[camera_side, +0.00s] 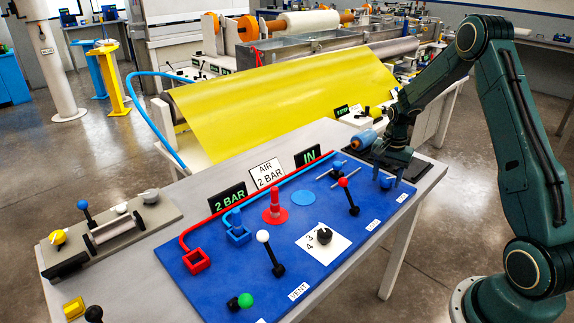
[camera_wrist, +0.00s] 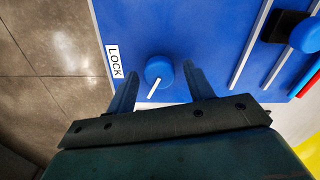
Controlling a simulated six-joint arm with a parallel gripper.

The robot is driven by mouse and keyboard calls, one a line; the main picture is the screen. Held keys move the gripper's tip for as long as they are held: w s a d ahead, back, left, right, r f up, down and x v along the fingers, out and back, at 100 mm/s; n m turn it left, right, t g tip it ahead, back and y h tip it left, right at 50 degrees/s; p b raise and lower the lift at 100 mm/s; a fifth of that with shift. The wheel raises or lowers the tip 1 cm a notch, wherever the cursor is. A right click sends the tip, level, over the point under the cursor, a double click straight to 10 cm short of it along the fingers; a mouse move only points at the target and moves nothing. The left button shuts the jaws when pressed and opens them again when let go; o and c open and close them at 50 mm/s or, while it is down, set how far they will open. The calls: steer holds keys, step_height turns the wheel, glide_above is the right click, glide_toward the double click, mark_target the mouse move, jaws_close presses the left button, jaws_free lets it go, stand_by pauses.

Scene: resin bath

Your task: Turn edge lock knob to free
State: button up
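The edge lock knob is a round blue knob (camera_wrist: 159,70) with a white pointer line, on the blue panel in the wrist view. Its pointer angles down and left in that view. A white label (camera_wrist: 115,61) reading LOCK lies to its left. My gripper (camera_wrist: 160,77) is open, with one finger on each side of the knob and a visible gap on both sides. In the side view my gripper (camera_side: 387,177) points down over the panel's far right corner, with the blue knob (camera_side: 385,183) between its fingers. Whether the fingertips reach the knob's height is unclear.
The blue panel (camera_side: 240,285) carries a red-topped lever (camera_side: 347,190), a white-topped lever (camera_side: 267,245), a black dial (camera_side: 323,236) and a red cone (camera_side: 275,205). A blue-ended part (camera_wrist: 305,35) stands right of the knob in the wrist view.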

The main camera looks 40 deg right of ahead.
mark_target(385, 180)
steer(key=shift+r, duration=0.1)
stand_by(0.3)
step_height(385, 180, up, 14)
steer(key=shift+f, duration=0.2)
stand_by(0.5)
steer(key=s+a+r+n+t, duration=0.1)
steer(key=s+a+r+n, duration=0.25)
steer(key=a+r, duration=0.35)
steer(key=s+a+r+n+t, duration=0.1)
steer(key=s+a+r+n, duration=0.25)
steer(key=a, duration=0.55)
steer(key=s+a+r+n+t, duration=0.1)
steer(key=s+a+n+t, duration=0.2)
steer(key=s+a+n, duration=0.5)
steer(key=s+a, duration=0.3)
steer(key=s, duration=0.3)
steer(key=shift+s+t, duration=0.15)
steer(key=shift+t, duration=0.15)
